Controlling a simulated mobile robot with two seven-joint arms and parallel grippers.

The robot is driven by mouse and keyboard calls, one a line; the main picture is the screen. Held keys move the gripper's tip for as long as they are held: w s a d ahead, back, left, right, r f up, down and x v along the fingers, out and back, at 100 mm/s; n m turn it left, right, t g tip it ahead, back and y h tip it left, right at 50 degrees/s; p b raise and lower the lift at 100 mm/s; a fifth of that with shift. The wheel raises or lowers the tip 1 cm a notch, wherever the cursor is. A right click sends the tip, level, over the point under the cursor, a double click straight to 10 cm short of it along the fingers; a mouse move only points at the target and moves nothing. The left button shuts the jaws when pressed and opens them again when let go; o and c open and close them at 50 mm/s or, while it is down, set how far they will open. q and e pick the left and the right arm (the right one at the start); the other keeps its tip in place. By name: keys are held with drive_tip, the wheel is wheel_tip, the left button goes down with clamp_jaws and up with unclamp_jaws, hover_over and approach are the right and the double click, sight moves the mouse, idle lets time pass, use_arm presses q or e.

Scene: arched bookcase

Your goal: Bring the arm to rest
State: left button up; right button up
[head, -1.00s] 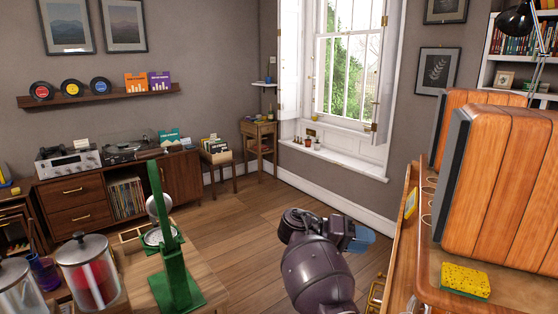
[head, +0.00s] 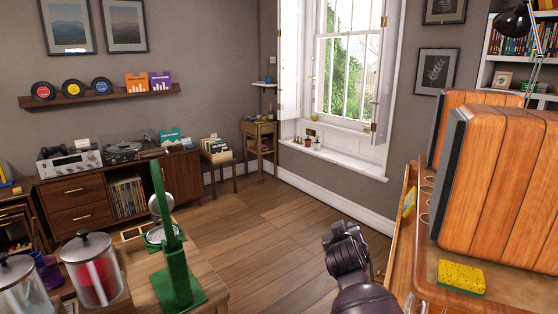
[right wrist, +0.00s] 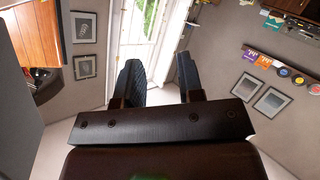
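My right arm (head: 350,262) rises from the bottom of the head view, right of centre, over the floor beside the wooden counter. Its fingertips are hidden there. In the right wrist view my right gripper (right wrist: 160,78) has its two dark fingers apart, with nothing between them. My left gripper is not in the head view.
On the right, a wooden counter (head: 510,293) holds a yellow sponge (head: 461,277) and large wooden cabinets (head: 500,185). At left front, a green stand (head: 175,270) and glass jars (head: 93,275) stand on a table. The middle floor (head: 250,235) is clear.

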drive_tip(key=s+d+f+g+y, duration=0.1)
drive_tip(key=s+d+f, duration=0.2)
drive_tip(key=s+f, duration=0.5)
drive_tip(key=s+d+f+m+g+y, duration=0.1)
drive_tip(key=s+d+f, duration=0.3)
drive_tip(key=s, duration=1.7)
drive_tip(key=s+d+f+g+y, duration=0.1)
drive_tip(key=s+d+f, duration=0.2)
drive_tip(key=s+f, duration=0.9)
drive_tip(key=s+p, duration=0.1)
drive_tip(key=s, duration=0.2)
drive_tip(key=shift+s+d+m, duration=0.2)
drive_tip(key=shift+d+m, duration=0.05)
drive_tip(key=shift+m, duration=0.05)
